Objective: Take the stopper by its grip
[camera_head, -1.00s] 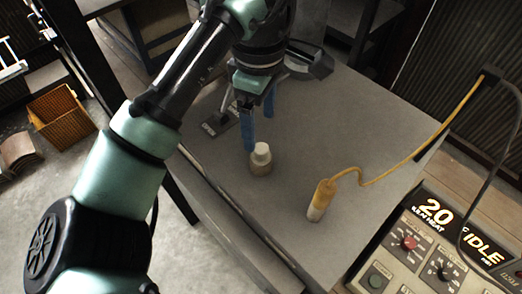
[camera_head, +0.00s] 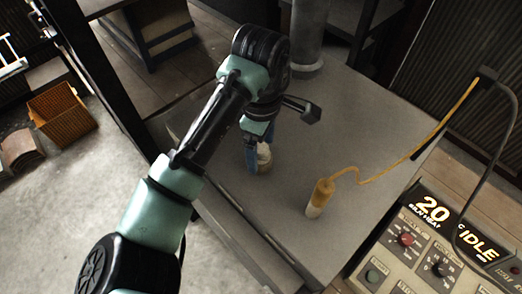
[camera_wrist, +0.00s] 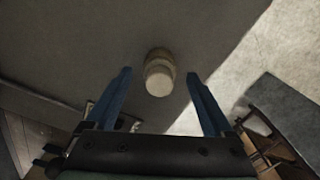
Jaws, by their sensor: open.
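The stopper (camera_head: 264,152) stands on the grey table (camera_head: 330,120), a pale cap-like top over a tan base, partly hidden behind my gripper in the head view. My gripper (camera_head: 250,158) is open, its blue fingers pointing down close by the stopper's left side in that view. In the wrist view the stopper (camera_wrist: 159,72) lies ahead of the gap between the two blue fingers (camera_wrist: 162,88), roughly centred. Nothing is between the fingers there that I can see as gripped. I cannot tell the exact height of the fingertips against the stopper.
A yellow and white cylinder (camera_head: 320,197) with a yellow cord stands on the table to the right. A control panel (camera_head: 430,235) reading 20 and IDLE is at lower right. A grey post (camera_head: 308,35) rises at the table's back. An orange crate (camera_head: 62,112) is on the floor.

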